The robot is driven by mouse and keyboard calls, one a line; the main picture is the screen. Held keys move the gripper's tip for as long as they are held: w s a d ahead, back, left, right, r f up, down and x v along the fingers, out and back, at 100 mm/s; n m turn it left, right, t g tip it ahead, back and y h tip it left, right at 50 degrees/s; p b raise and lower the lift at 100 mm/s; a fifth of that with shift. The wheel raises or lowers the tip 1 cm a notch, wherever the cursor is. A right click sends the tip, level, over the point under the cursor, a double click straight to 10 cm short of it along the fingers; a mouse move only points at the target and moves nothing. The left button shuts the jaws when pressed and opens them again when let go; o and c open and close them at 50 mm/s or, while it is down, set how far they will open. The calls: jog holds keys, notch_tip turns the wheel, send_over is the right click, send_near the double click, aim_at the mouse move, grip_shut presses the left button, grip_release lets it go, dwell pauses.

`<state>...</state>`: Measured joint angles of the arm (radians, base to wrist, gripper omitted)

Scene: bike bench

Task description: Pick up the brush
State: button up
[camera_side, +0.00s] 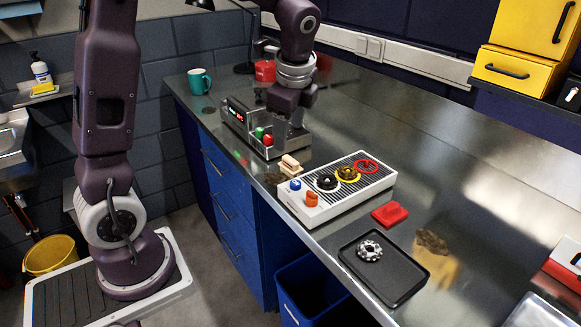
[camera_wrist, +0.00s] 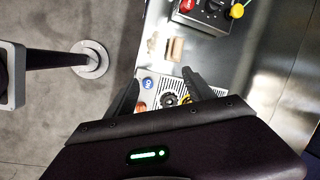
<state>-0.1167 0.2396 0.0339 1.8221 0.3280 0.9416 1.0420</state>
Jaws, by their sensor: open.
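A small beige, wooden-looking block, which appears to be the brush (camera_side: 289,166), lies on the metal bench near its front edge, just left of the white panel box. In the wrist view the brush (camera_wrist: 174,49) shows beyond the fingers, with a paler part beside it that may be bristles. My gripper (camera_side: 286,128) is above the bench by the grey control box, up and back from the brush and apart from it. In the wrist view my gripper (camera_wrist: 163,85) has its two dark fingers spread with nothing held between them.
The grey control box (camera_side: 240,127) with red and green buttons stands close to my gripper. The white panel box (camera_side: 335,208) is right of the brush. A red block (camera_side: 390,215) and a black tray (camera_side: 410,277) holding a metal ring (camera_side: 369,250) lie further right. A teal mug (camera_side: 199,82) stands behind.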

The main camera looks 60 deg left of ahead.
aim_at(291, 159)
jog(key=w+a+f+m, duration=0.1)
jog(key=f, duration=0.1)
jog(key=w+a+f+m+g, duration=0.1)
jog(key=w+a+f+m, duration=0.1)
jog(key=f, duration=0.1)
jog(key=w+a+f+m+y, duration=0.1)
jog(key=w+a+f, duration=0.1)
jog(key=f, duration=0.1)
jog(key=shift+w+a+f+m+g, duration=0.15)
jog(key=shift+w+a+m+g, duration=0.1)
jog(key=shift+m+g, duration=0.15)
jog(key=x, duration=0.7)
jog(key=shift+w+f, duration=0.15)
jog(key=shift+w, duration=0.1)
grip_shut()
